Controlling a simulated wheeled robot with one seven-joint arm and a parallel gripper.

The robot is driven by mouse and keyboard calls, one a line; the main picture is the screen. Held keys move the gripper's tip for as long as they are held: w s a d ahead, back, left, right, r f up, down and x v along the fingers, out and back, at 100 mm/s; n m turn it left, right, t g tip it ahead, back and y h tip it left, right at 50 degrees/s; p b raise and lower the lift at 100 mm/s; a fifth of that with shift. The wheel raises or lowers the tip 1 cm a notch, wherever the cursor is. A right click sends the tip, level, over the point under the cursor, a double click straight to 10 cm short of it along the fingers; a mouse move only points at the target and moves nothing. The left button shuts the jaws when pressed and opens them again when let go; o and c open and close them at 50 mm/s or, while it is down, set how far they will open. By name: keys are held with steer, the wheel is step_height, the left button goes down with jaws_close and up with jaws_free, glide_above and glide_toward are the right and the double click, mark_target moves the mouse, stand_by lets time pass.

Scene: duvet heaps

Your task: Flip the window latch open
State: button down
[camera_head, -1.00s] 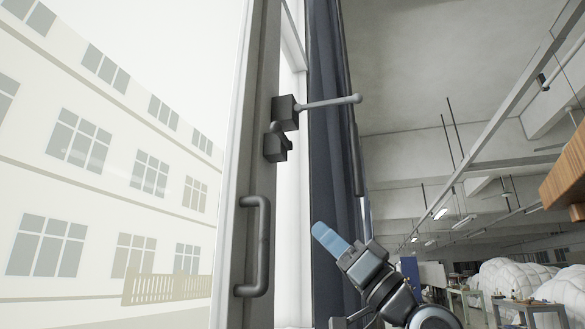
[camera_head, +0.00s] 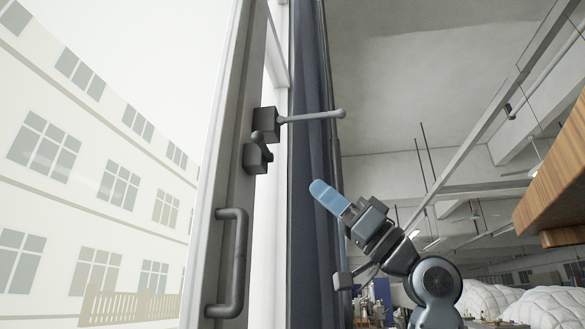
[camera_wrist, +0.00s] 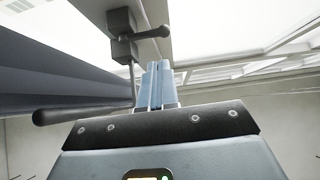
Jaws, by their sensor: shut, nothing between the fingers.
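The window latch has a dark block (camera_head: 266,123) on the window frame, with a thin grey lever (camera_head: 312,116) pointing right and ending in a small ball. A second dark block (camera_head: 257,158) with a short hooked piece sits just below it. My gripper (camera_head: 318,190) has blue fingers, shut and empty, below the lever and apart from it in the head view. In the wrist view, the shut fingers (camera_wrist: 158,82) point up beside a dark block with a short knob (camera_wrist: 122,24). A dark round-ended rod (camera_wrist: 75,113) lies left of the fingers; its link to the latch is unclear.
A dark pull handle (camera_head: 238,262) is on the window frame below the latch. A dark blue curtain (camera_head: 310,90) hangs just right of the frame, behind the lever. A wooden piece (camera_head: 555,190) and white heaps (camera_head: 550,308) are far right. Space right of my gripper is open.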

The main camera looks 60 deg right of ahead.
mark_target(264, 142)
steer(key=p+x, duration=0.3)
steer(key=x, duration=1)
steer(key=shift+w+a+r, duration=0.1)
steer(key=shift+w+r, duration=0.05)
steer(key=shift+r+p, duration=0.15)
steer(key=shift+p, duration=0.15)
